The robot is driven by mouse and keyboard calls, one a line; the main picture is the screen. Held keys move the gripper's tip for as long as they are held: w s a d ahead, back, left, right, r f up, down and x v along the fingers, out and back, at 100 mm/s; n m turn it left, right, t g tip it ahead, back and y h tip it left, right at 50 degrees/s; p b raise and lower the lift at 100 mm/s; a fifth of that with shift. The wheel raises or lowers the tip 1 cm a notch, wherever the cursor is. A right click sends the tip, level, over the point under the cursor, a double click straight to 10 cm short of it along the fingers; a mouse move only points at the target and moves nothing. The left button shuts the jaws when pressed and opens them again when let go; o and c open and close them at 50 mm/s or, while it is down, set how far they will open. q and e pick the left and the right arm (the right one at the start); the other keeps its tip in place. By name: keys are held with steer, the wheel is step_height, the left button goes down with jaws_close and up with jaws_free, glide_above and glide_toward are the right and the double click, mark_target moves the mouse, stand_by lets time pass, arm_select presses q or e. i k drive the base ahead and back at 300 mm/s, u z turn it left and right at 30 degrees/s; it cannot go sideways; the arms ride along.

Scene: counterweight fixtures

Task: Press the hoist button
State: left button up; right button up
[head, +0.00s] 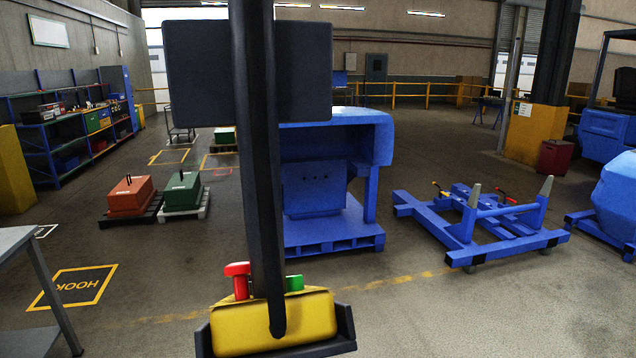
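A yellow control box (310,318) is close in front of me at the bottom middle of the head view, sitting in a dark bracket (345,332). A red mushroom-shaped button (238,270) rises from its top on the left. A green button (295,283) shows on its top to the right. A thick dark bar or cable (262,180) runs down in front and ends on the box's face, hiding the middle of its top. No labels on the buttons are readable. Neither of my grippers is in view.
A dark panel (205,75) blocks the upper middle. Behind stand a blue machine (375,145) and a low blue wheeled frame (490,222). Orange (130,195) and green (182,190) weights sit on pallets at left. A grey table (15,240) is at the left edge. Floor at lower right is clear.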

mark_target(295, 282)
steer(key=u, duration=0.4)
steer(key=k, duration=0.6)
steer(key=z, duration=1.15)
steer(key=i, duration=0.5)
